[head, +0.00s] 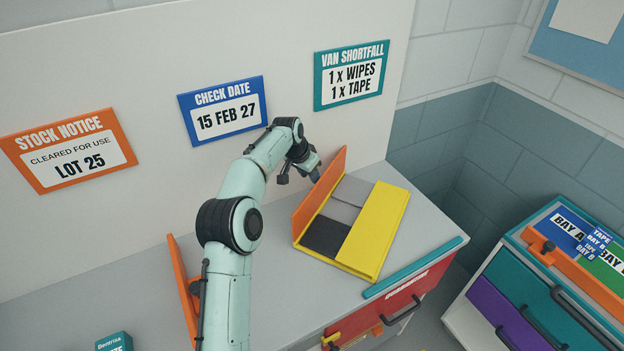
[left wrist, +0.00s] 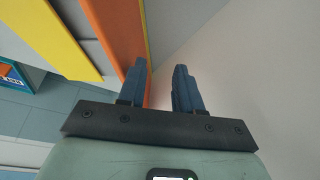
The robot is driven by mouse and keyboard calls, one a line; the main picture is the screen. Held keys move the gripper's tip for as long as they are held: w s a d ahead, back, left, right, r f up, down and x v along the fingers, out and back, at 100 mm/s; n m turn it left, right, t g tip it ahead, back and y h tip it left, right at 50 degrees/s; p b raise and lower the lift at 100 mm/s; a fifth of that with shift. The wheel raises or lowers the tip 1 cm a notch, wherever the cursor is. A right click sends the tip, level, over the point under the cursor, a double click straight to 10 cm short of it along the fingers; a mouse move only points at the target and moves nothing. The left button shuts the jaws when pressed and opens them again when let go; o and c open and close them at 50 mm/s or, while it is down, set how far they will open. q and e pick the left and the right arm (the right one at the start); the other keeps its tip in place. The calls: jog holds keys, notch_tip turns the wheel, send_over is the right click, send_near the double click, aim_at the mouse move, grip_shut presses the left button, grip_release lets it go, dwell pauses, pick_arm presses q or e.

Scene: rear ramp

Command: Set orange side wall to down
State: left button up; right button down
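The orange side wall (head: 319,194) stands upright along the left edge of an open case with grey panels (head: 345,200) and a yellow side (head: 375,232). My left gripper (head: 299,176) is at the back left of this wall, close to its upper part. In the left wrist view, the orange wall (left wrist: 124,40) runs up from beside the left finger. The two fingers (left wrist: 160,72) are apart with nothing between them. I cannot tell whether the left finger touches the wall. My right gripper is not in view.
The case lies on a grey counter (head: 275,310). Another orange panel (head: 183,290) stands behind my left arm. A teal strip (head: 415,267) edges the counter above a red drawer (head: 375,310). A teal box (head: 114,342) is at front left. A drawer cabinet (head: 540,290) stands at right.

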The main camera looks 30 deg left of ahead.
pick_arm(q)
jog(key=x, duration=0.3)
jog(key=shift+w+f, duration=0.15)
jog(key=shift+f, duration=0.15)
grip_shut()
dwell(1.2)
grip_release()
jog(key=shift+r, duration=0.15)
jog(key=v, duration=1.5)
dwell(0.8)
jog(key=shift+r, duration=0.1)
